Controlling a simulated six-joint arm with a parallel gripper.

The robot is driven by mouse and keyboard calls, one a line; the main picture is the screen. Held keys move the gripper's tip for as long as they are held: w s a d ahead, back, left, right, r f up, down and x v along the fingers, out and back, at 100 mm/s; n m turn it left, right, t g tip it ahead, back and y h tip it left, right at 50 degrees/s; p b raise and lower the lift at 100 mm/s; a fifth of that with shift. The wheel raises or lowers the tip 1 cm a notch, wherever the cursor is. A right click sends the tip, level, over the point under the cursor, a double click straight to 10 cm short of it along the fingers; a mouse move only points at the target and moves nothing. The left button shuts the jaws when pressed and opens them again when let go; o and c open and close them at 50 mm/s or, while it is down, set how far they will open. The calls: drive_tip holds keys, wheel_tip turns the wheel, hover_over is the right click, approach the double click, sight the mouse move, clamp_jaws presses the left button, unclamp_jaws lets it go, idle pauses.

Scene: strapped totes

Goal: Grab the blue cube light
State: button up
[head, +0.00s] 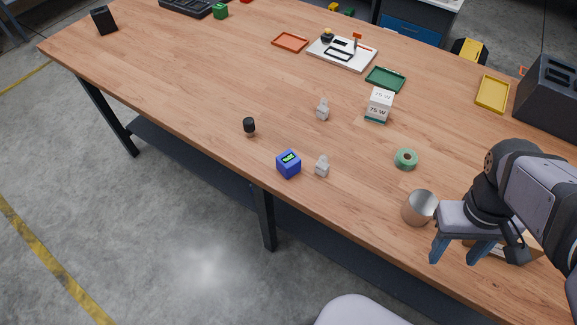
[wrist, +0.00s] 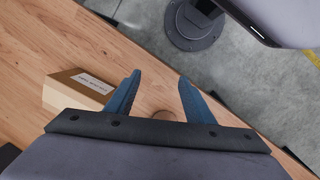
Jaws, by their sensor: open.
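The blue cube light (head: 288,164) sits on the wooden table near its front edge, at the middle of the head view. My gripper (head: 452,256) is at the lower right of the head view, well to the right of the cube, with blue fingers pointing down. In the wrist view the two fingers (wrist: 157,98) stand apart with nothing held between them. The cube does not show in the wrist view.
A small grey-white item (head: 322,166) stands just right of the cube, and a black-topped one (head: 249,127) up-left. A metal cup (head: 419,208) and green tape roll (head: 405,158) lie between gripper and cube. A cardboard box (wrist: 78,91) is beside my gripper.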

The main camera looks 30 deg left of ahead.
drive_tip(key=w+a+f+n+t+h+b, duration=0.2)
drive_tip(key=w+a+n+h+b, duration=0.25)
drive_tip(key=w+a+n, duration=0.45)
drive_tip(key=w+a+n+t+h+b, duration=0.25)
drive_tip(key=a+n+t+b, duration=0.6)
drive_tip(key=a, duration=0.65)
drive_tip(key=s+a+r+n+t+y+b, duration=0.1)
drive_tip(key=s+a+n+t+y+b, duration=0.1)
drive_tip(key=s+a+n+t, duration=0.45)
drive_tip(key=s+a+r+n+t+y+b, duration=0.1)
drive_tip(key=s+a+n, duration=0.2)
drive_tip(key=s+a, duration=0.75)
approach(283, 162)
drive_tip(key=x, duration=1)
drive_tip(key=shift+r+p, duration=0.25)
drive_tip(key=shift+p, duration=0.15)
drive_tip(key=shift+f+p+x, duration=0.15)
drive_tip(key=shift+x, duration=0.8)
drive_tip(key=shift+f+p+x, duration=0.15)
drive_tip(key=shift+f+x, duration=0.05)
drive_tip(key=shift+x, duration=0.75)
drive_tip(key=shift+f+p+x, duration=0.15)
drive_tip(key=shift+x, duration=0.8)
drive_tip(key=shift+a, duration=0.1)
drive_tip(key=shift+c, duration=0.5)
